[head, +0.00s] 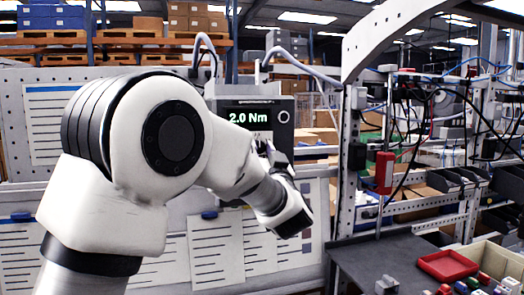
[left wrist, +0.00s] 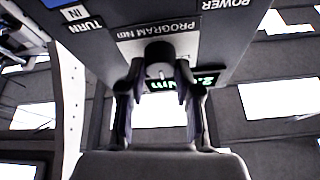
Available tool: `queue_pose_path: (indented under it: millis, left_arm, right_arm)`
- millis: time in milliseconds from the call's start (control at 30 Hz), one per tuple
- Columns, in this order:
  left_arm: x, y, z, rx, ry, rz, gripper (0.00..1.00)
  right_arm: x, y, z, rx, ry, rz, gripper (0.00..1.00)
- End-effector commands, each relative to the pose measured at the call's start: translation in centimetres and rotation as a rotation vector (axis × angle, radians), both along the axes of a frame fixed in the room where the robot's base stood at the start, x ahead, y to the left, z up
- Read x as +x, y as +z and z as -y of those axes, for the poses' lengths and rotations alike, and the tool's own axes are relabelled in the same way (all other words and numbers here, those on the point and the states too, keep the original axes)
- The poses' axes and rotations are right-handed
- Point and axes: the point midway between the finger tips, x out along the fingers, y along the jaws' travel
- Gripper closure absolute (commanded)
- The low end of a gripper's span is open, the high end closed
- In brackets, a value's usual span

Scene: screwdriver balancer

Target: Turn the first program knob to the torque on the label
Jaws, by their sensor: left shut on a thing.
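A grey controller box (head: 230,106) on the back panel has a green display (head: 248,117) reading 2.0 Nm. My left gripper (head: 268,150) is at the lower front of the box, just below the display. In the left wrist view, the dark program knob (left wrist: 159,52) sits under an upside-down PROGRAM Nm label (left wrist: 158,37). The left gripper's fingers (left wrist: 159,78) are shut on this knob, one on each side. The display (left wrist: 200,82) is partly hidden behind the fingers there. My right gripper is not in view.
Several paper sheets (head: 216,250) hang on the panel, their print too small to read. A red-and-black tool (head: 384,172) hangs right of the box. A red tray (head: 448,265) lies on the dark bench (head: 375,260). My left arm covers much of the panel.

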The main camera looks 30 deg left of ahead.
Motion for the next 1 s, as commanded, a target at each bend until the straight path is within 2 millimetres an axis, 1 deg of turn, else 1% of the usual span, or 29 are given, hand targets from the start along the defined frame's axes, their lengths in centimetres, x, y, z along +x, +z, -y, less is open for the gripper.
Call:
queue_pose_path:
  millis: [167, 367, 700, 1000]
  left_arm:
    - [0.0, -0.2, -0.1, -0.02, 0.0, 0.021, 1.0]
    - [0.1, -0.4, 0.0, -0.076, 0.0, 0.089, 1.0]
    - [0.2, -0.4, 0.1, -0.257, -0.002, 0.3, 1.0]
    - [0.3, -0.2, 0.2, -0.441, -0.003, 0.516, 1.0]
  right_arm:
    - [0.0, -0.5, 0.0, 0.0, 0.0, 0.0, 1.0]
    - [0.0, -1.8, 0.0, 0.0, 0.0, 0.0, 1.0]
    - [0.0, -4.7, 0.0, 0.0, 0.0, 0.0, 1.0]
    - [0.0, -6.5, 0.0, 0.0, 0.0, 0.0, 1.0]
